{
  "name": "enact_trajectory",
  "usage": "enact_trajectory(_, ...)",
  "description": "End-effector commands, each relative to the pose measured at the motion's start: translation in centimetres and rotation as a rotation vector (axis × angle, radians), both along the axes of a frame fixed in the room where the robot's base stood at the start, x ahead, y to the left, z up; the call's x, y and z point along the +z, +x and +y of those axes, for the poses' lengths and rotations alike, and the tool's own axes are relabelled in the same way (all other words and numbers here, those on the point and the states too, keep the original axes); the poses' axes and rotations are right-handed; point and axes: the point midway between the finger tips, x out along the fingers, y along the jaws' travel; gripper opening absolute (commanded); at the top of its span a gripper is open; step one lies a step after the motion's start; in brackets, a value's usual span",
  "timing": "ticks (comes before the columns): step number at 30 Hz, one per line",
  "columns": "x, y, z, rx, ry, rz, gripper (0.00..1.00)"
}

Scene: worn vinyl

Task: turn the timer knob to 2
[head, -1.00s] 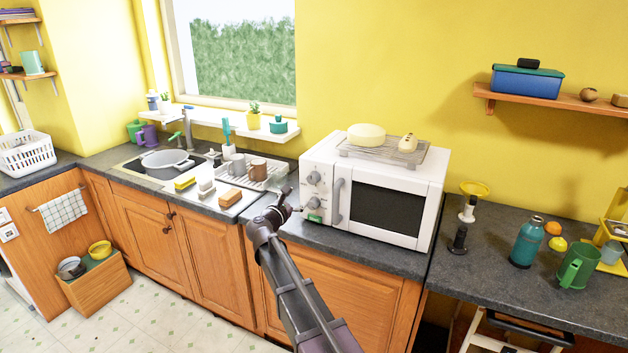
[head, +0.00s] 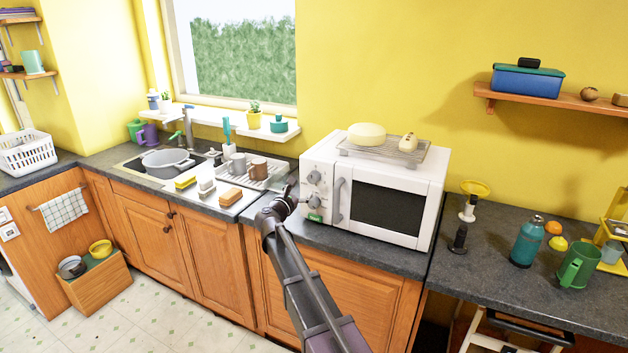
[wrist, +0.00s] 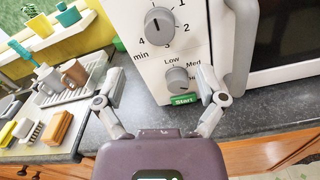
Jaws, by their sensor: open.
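The white microwave (head: 402,180) stands on the counter with its control panel at its left end. The timer knob (wrist: 158,25) is the upper grey knob in the wrist view, with 1, 2, 3, 4 and "min" printed around it. Its dark mark runs nearly upright, not lined up with the 2 on its right. It also shows in the head view (head: 314,177). My gripper (wrist: 161,71) is open and empty, its fingers apart in front of the panel, lower than the timer knob and not touching it. The head view shows my gripper (head: 289,194) just left of the panel.
A lower power knob (wrist: 178,79) and a green Start button (wrist: 184,99) sit below the timer knob. The microwave's door handle (head: 340,201) stands out to the right. A dish rack with mugs (head: 258,169) and a sponge (head: 231,195) lie left. A wire rack (head: 397,153) is on top.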

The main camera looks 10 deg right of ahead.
Motion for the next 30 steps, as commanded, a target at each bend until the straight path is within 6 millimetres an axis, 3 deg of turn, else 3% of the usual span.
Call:
enact_trajectory(15,0.0,6.4,-4.6,-0.002,0.0,0.0,0.89)
enact_trajectory(30,0.0,7.7,-5.7,-0.001,0.0,0.0,0.89)
